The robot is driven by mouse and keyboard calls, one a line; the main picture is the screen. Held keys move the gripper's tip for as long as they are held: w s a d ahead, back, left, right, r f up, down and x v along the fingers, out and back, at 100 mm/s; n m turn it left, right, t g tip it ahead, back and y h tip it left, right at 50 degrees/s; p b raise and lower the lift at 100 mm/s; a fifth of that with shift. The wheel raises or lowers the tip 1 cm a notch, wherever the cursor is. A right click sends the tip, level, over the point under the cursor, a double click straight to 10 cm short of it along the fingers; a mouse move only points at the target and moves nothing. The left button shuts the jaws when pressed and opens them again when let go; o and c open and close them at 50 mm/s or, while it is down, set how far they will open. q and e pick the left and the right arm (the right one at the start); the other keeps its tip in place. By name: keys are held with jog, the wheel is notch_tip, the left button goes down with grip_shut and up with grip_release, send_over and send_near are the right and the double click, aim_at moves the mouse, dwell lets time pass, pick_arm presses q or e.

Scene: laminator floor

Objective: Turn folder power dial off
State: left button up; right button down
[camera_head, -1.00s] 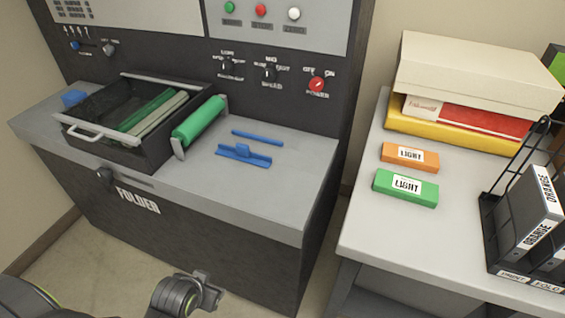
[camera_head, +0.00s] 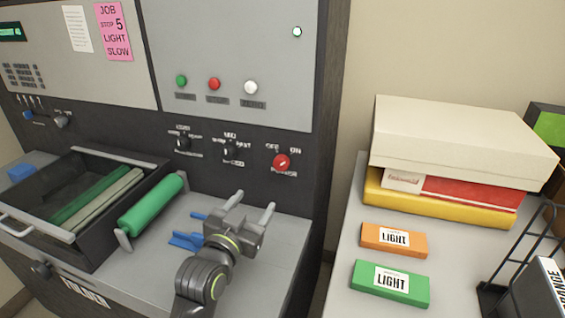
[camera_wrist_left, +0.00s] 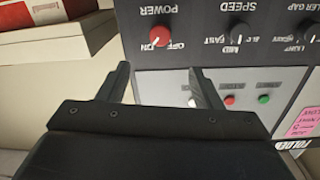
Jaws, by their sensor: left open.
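The red power dial (camera_head: 282,162) is on the folder's dark front panel, between OFF and ON labels, with POWER printed below it. It also shows upside down in the left wrist view (camera_wrist_left: 160,37), beyond the fingertips. Its pointer is too small to read surely. My left gripper (camera_head: 254,200) is open and empty, above the folder's grey ledge, below and a little left of the dial and apart from it. Its two spread fingers (camera_wrist_left: 160,82) show in the left wrist view. My right gripper is not in view.
Black speed (camera_head: 230,150) and roller gap (camera_head: 184,142) knobs sit left of the dial. A dark tray (camera_head: 60,200), a green roller (camera_head: 150,205) and blue parts (camera_head: 187,240) are on the ledge. A side table at right holds boxes (camera_head: 460,140) and LIGHT blocks (camera_head: 393,240).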

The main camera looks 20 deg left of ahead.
pick_arm(q)
jog(key=w, duration=0.4)
jog(key=p, duration=0.2)
send_near(280, 166)
jog(key=w, duration=0.8)
jog(key=shift+w+d+p, duration=0.2)
jog(key=shift+w+p, duration=0.1)
jog(key=shift+p, duration=0.1)
jog(key=shift+w, duration=0.55)
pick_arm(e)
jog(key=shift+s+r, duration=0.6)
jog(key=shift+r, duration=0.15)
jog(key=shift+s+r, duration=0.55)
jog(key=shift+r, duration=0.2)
pick_arm(q)
jog(key=c, duration=1)
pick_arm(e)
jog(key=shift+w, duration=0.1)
